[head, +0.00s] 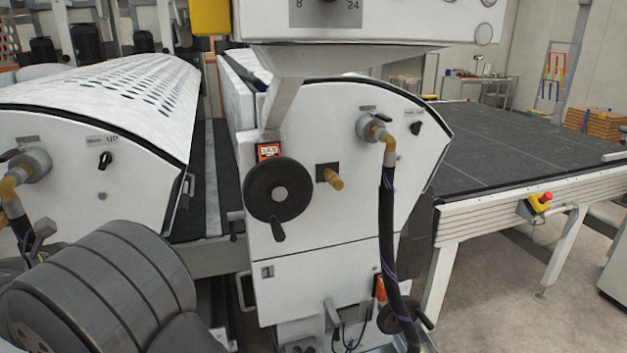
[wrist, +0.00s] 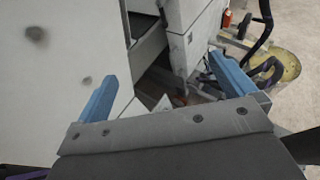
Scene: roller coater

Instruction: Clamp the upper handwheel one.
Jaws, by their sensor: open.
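The upper handwheel (head: 279,190) is a black disc with a short handle hanging at its bottom, on the white side panel of the middle machine unit. An orange-framed counter (head: 269,151) sits just above it. A brass-coloured knob (head: 333,178) on a dark square plate is to its right. A lower dark handwheel (head: 405,315) is partly hidden behind a hose. My gripper (wrist: 162,68) shows in the wrist view with its two blue fingers wide apart and nothing between them. The upper handwheel cannot be made out in the wrist view, and the fingers are not seen in the head view.
A black hose (head: 387,240) hangs from a fitting right of the handwheel. A perforated white cover (head: 130,95) stands at left. A dark conveyor (head: 520,150) with a red emergency button (head: 541,199) is at right. My grey arm fills the lower left of the head view.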

